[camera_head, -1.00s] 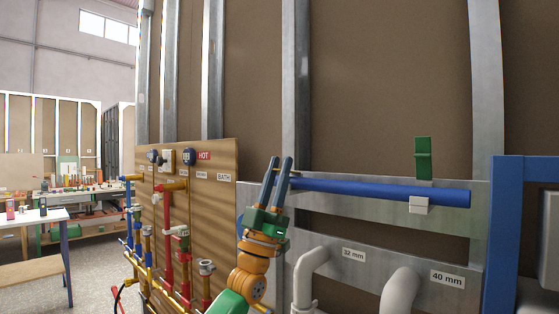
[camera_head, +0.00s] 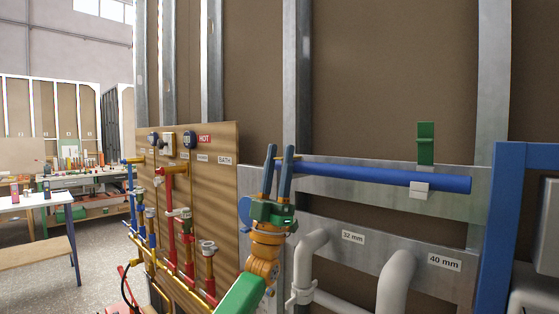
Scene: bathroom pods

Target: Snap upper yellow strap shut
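I cannot make out a yellow strap in this view. A green strap (camera_head: 425,143) stands upright, swung open, above a white clip (camera_head: 421,187) on the blue pipe (camera_head: 360,176). The pipe runs level along a metal rail. My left gripper (camera_head: 279,150) points up at the pipe's left end. Its two grey-blue fingers stand apart, with a gap between the tips. The pipe's end shows behind or between the fingers; I cannot tell whether they touch it. The fingers and green palm hide what lies behind them. My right gripper is out of view.
White pipes (camera_head: 392,284) rise below the rail, by the 32 mm and 40 mm labels. A wooden board (camera_head: 215,190) with red, blue and brass piping stands left of my arm. A blue frame post (camera_head: 505,225) stands at the right. Workbenches are at far left.

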